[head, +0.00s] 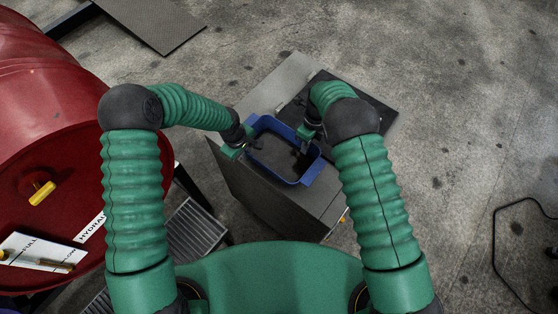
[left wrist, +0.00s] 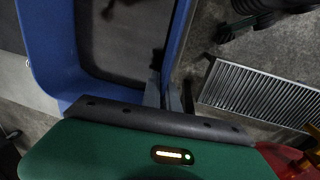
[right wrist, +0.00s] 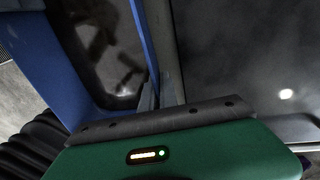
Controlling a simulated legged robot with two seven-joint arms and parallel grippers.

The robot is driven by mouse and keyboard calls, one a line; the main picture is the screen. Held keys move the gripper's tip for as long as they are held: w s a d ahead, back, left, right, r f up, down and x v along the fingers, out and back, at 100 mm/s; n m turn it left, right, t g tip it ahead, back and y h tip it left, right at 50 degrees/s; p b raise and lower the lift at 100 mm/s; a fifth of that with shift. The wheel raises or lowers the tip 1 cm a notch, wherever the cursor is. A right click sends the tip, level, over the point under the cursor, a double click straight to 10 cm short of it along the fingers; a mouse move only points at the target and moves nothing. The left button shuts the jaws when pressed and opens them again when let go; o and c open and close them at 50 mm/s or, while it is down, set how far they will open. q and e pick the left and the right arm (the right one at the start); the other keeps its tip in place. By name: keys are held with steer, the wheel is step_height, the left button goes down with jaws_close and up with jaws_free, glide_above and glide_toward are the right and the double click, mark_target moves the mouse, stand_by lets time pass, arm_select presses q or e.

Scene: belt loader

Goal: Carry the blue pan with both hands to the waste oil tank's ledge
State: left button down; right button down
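The blue pan (head: 301,180) is a rectangular tray with rounded corners and a dark inside, with darker patches and a shine in it. It shows over the top of a grey box-shaped tank (head: 282,88); I cannot tell whether it rests there or hangs just above. My left gripper (head: 244,143) is shut on the pan's left wall, which runs between its fingers in the left wrist view (left wrist: 164,94). My right gripper (head: 305,133) is shut on the opposite wall, seen between its fingers in the right wrist view (right wrist: 158,92).
A dark panel (head: 376,114) lies at the tank's far right side. A slatted grate (head: 190,236) lies between drum and tank. A black cable (head: 496,240) lies at right; the concrete floor there is mostly clear.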

arm_select(q)
steer(key=shift+a+f+b, duration=0.35)
steer(key=shift+a+f, duration=0.05)
steer(key=shift+f, duration=0.4)
arm_select(e)
steer(key=shift+w+d+f, duration=0.1)
steer(key=shift+w+f, duration=0.05)
steer(key=shift+f, duration=0.55)
arm_select(q)
steer(key=c, duration=2.1)
jaws_free()
steer(key=shift+f, duration=0.1)
arm_select(e)
steer(key=c, duration=2.1)
jaws_free()
arm_select(q)
steer(key=o, duration=0.5)
steer(key=shift+d+r, duration=0.2)
steer(key=shift+d, duration=0.05)
steer(key=shift+c, duration=0.2)
arm_select(e)
steer(key=o, duration=0.5)
steer(key=shift+d+r, duration=0.1)
steer(key=shift+c, duration=0.2)
arm_select(q)
steer(key=shift+d+r, duration=0.1)
steer(key=shift+d, duration=0.2)
